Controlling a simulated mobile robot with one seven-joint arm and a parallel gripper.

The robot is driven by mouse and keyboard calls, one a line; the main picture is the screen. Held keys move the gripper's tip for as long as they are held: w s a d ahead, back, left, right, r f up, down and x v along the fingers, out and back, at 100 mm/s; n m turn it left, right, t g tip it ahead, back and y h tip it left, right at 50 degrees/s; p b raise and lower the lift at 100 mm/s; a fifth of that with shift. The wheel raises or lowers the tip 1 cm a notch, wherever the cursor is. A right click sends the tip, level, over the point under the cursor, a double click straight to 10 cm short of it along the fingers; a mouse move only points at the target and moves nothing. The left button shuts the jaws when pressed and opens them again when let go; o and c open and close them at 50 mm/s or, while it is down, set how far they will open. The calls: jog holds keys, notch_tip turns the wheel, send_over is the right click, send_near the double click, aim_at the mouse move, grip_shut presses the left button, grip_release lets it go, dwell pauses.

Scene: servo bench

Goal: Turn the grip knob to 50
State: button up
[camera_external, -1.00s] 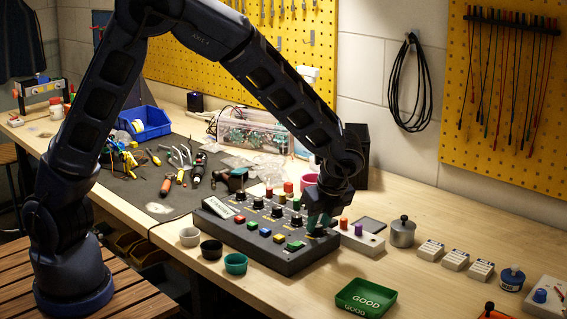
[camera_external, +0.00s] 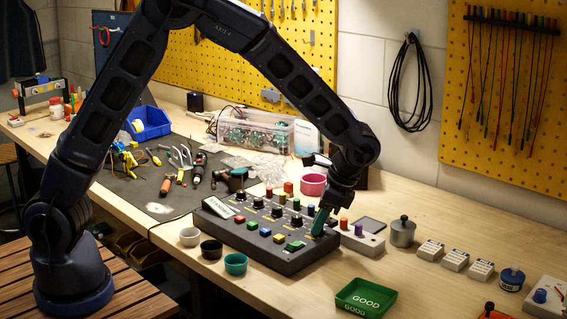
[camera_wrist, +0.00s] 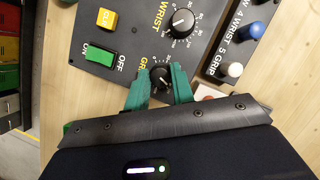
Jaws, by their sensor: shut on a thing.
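My gripper (camera_external: 319,222) points down at the right end of this box. In the wrist view the grip knob (camera_wrist: 161,78), black with a white pointer line, sits between the green fingers of my gripper (camera_wrist: 160,86). The fingers are shut on the knob from both sides. The grip scale is largely hidden by the fingers, so its reading cannot be told. The wrist knob (camera_wrist: 181,23) is just beyond it.
A green switch (camera_wrist: 99,54) marked ON and OFF and a yellow button (camera_wrist: 107,19) lie near the grip knob. Small cups, including a teal one (camera_external: 235,264), and a green tray (camera_external: 365,298) stand in front.

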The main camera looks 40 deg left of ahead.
jog(key=n, duration=0.2)
jog(key=n+g+h, duration=0.1)
jog(key=n, duration=0.1)
jog(key=shift+w+a+n, duration=0.1)
jog(key=shift+w+n, duration=0.05)
jog(key=shift+n, duration=0.15)
jog(key=n+h, duration=0.1)
jog(key=n, duration=0.2)
jog(key=shift+n+g+h, duration=0.3)
jog(key=shift+h, duration=0.1)
jog(key=n+h, duration=0.1)
jog(key=n, duration=0.2)
jog(key=shift+a+n, duration=0.15)
jog(key=shift+n, duration=0.15)
jog(key=n+h, duration=0.1)
jog(key=n, duration=0.3)
jog(key=shift+h, duration=0.4)
jog(key=shift+n, duration=0.3)
jog(key=o, duration=1)
jog(key=shift+r, duration=0.1)
jog(key=v, duration=1)
jog(key=shift+a+r, duration=0.2)
jog(key=shift+r, duration=0.1)
